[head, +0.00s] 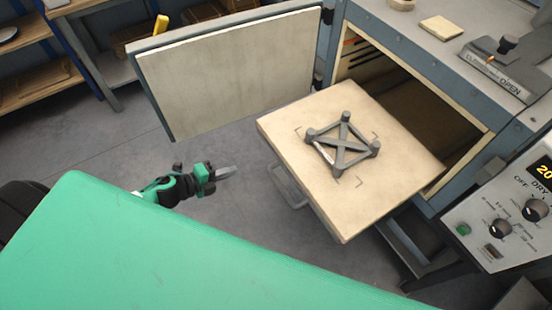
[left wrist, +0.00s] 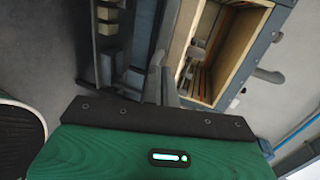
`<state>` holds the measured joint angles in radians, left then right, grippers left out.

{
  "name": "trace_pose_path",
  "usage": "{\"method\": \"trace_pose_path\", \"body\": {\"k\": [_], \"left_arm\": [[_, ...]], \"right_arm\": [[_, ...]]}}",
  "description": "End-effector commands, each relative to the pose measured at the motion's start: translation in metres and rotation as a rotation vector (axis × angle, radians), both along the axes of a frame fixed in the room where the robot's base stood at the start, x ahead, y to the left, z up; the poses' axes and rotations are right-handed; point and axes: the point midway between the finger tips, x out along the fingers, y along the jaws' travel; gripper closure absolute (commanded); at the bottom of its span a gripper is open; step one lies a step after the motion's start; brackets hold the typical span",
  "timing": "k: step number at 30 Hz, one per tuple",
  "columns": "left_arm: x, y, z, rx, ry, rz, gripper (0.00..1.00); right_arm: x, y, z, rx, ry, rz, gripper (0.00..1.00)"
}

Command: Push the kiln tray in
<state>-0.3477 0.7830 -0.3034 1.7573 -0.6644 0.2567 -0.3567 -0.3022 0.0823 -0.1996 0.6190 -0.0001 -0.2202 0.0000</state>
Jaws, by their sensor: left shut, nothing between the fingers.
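The kiln tray (head: 400,160), a thick beige slab, juts well out of the kiln opening (head: 412,112) in the head view. A grey X-shaped stand (head: 343,150) with corner posts sits on it, between corner marks. A grey handle (head: 287,186) is on the tray's front left side. My left gripper (head: 228,172) is shut and empty, left of the handle and apart from it. In the left wrist view its fingers (left wrist: 162,80) are together, and the kiln's opening (left wrist: 222,50) shows beyond them. My right gripper is in neither view.
The kiln door (head: 230,72) stands open at the upper left, behind my left gripper. A control panel (head: 510,215) with knobs is at the right. A lever marked OPEN (head: 505,65) sits on the kiln top. Shelves (head: 110,60) stand at the back left. Floor is clear around the gripper.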

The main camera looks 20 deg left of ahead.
Motion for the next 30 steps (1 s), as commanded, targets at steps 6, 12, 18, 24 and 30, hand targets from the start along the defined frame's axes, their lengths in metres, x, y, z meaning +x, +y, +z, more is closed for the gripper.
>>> {"method": "trace_pose_path", "body": {"k": [6, 12, 18, 24, 30], "left_arm": [[0.004, -0.010, 0.011, 0.015, -0.028, -0.038, 1.00], [0.023, -0.024, 0.005, 0.012, -0.027, -0.036, 1.00], [0.047, -0.042, -0.005, 0.011, -0.026, -0.033, 1.00], [0.073, -0.063, -0.015, 0.010, -0.026, -0.034, 1.00], [0.094, -0.081, -0.016, 0.011, -0.025, -0.035, 1.00]], "right_arm": [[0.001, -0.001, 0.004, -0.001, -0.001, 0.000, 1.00], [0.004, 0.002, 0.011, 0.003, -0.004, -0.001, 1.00], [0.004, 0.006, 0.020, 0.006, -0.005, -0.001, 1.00], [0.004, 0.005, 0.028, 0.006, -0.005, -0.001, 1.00], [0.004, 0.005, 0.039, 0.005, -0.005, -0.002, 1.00]]}}
